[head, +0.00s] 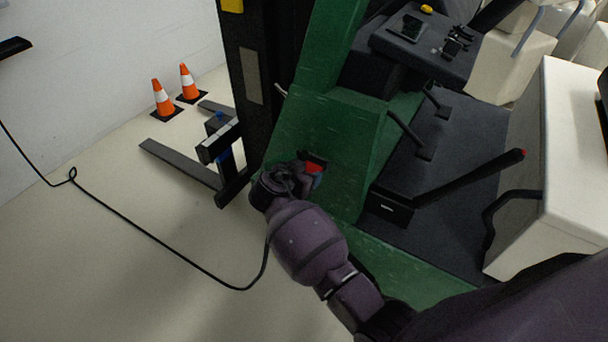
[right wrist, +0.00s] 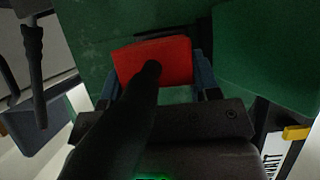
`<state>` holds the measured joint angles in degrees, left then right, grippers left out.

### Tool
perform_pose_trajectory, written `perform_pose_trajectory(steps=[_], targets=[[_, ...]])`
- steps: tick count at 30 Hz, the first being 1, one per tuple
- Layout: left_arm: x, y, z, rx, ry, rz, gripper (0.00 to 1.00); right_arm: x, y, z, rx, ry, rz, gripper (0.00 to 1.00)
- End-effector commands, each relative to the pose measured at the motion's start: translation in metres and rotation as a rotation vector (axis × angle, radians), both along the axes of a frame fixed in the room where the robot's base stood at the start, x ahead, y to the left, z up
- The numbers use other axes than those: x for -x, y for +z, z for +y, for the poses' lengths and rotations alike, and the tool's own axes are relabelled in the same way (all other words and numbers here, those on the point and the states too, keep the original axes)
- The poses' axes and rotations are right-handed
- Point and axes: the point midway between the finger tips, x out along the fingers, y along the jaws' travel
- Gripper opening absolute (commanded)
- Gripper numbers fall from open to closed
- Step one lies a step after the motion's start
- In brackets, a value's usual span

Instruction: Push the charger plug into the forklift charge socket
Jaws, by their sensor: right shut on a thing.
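The red charger plug (head: 314,168) is held by my right gripper (head: 309,174) at the green side of the forklift (head: 345,140). In the right wrist view the plug (right wrist: 170,62) sits between the two bluish fingers of the right gripper (right wrist: 155,80), with green forklift panel behind it. A thick black cable (right wrist: 115,125) leaves the plug toward the camera. A dark edge shows just above the plug in the head view, but the charge socket is mostly hidden. I cannot tell whether the plug is inside it. My left gripper is not in view.
The black cable (head: 142,234) runs across the floor from the left wall to my right arm. Two orange cones (head: 163,98) stand by the wall near the forks (head: 180,165). A lever (head: 470,177) and pale housing (head: 545,170) lie right. Floor at left is otherwise clear.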

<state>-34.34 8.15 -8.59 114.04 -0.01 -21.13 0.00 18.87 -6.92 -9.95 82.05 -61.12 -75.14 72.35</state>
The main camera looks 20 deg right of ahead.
Motion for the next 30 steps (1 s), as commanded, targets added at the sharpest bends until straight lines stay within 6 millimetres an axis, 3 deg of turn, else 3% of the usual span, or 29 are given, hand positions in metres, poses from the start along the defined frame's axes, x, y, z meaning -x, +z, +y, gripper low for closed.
perform_pose_trajectory(steps=[30], targets=[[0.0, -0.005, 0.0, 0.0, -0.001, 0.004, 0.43, -0.013, 0.001, -0.016, 0.0, 0.0, -0.001, 0.24]])
